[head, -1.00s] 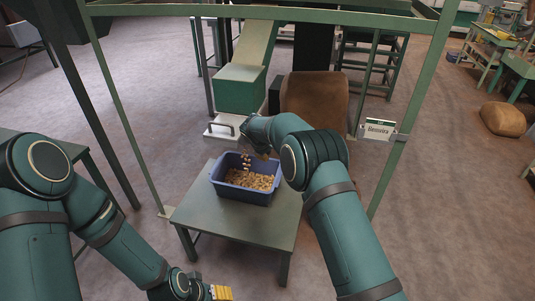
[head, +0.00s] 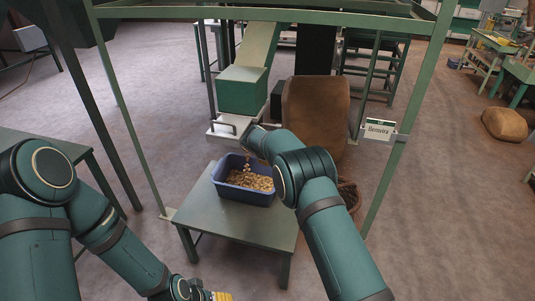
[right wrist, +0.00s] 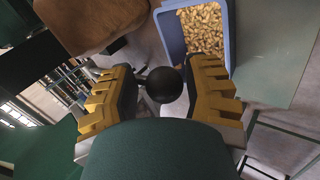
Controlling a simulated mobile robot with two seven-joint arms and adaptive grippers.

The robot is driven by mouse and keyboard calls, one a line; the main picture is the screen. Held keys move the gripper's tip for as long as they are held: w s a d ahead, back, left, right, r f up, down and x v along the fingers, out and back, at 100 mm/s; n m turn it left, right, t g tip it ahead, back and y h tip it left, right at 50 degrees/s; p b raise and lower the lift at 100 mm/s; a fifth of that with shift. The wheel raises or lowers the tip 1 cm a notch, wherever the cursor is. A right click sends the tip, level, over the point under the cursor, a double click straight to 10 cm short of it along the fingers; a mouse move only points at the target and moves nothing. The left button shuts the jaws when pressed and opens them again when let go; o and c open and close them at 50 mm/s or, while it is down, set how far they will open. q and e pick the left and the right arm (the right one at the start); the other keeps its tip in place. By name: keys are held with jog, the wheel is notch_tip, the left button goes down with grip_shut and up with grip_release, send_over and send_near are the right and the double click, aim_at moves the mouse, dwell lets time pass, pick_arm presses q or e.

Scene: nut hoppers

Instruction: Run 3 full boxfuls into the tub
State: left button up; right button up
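The blue tub (head: 234,193) stands on a small green table and holds a layer of nuts (head: 250,181). Several nuts hang in the air above it, falling in. The tub also shows in the right wrist view (right wrist: 231,35). In the head view my right forearm hides this gripper. A green box (head: 243,97) sits under a sloping chute behind the tub. My left gripper (head: 221,296) is at the bottom edge, partly cut off; its opening is unclear.
The small table (head: 235,224) has bare room before the tub. Green frame posts (head: 384,150) flank it, one with a name sign (head: 378,130). A brown sack (head: 316,110) and a wicker basket (head: 349,194) stand behind my right arm. Another sack (head: 504,124) lies far right.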

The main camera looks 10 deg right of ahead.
jog(key=shift+o, duration=0.7)
jog(key=shift+w+d+f, duration=0.15)
jog(key=shift+f, duration=0.15)
pick_arm(q)
jog(key=shift+w, duration=0.1)
pick_arm(e)
jog(key=shift+s+a+r, duration=0.2)
jog(key=shift+a+r, duration=0.05)
jog(key=v, duration=1.1)
jog(key=shift+s+r, duration=0.2)
jog(key=shift+r, duration=0.15)
